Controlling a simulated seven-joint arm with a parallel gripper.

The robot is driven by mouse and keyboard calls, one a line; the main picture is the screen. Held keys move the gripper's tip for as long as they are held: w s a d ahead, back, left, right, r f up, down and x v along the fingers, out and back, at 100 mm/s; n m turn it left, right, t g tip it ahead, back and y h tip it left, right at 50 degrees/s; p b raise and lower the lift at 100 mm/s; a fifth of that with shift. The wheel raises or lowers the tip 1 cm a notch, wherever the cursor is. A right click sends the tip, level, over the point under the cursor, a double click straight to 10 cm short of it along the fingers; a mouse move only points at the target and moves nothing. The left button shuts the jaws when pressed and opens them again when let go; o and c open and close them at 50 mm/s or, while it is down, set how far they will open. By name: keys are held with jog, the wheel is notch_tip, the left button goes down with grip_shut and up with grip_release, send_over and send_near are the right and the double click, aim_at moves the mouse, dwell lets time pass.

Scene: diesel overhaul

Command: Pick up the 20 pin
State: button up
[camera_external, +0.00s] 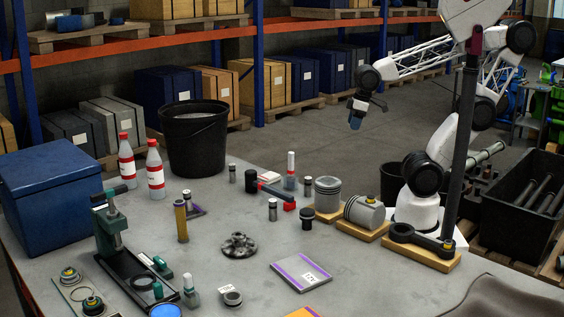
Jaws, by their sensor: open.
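Several small metal cylinders that look like pins stand upright on the grey table: one at the back (232,173), one near the bottles (187,198), one in the middle (272,210) and one behind the pistons (307,186). No size mark is readable on them, so I cannot tell which is the 20 pin. My gripper (356,121) hangs in the air at the upper right, well above and away from these cylinders. It is open and nothing shows in it; its fingers are small and dark in this view.
Two pistons (327,193) (366,212) rest on wooden blocks beside my base.

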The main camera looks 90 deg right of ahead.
jog(key=shift+o, duration=0.3)
dwell(0.5)
jog(key=w+a+f+m+y, duration=0.2)
jog(key=w+m+y, duration=0.2)
jog(key=w+m, duration=0.55)
jog(key=w+a+f+m+y, duration=0.1)
jog(key=w+f+m+y, duration=0.25)
jog(key=w, duration=1.05)
jog(key=m+t+y, duration=0.1)
jog(key=m+t, duration=0.5)
jog(key=m, duration=0.8)
send_near(232, 173)
jog(key=shift+w+r, duration=0.45)
jog(key=shift+w, duration=0.15)
jog(key=shift+x, duration=1.3)
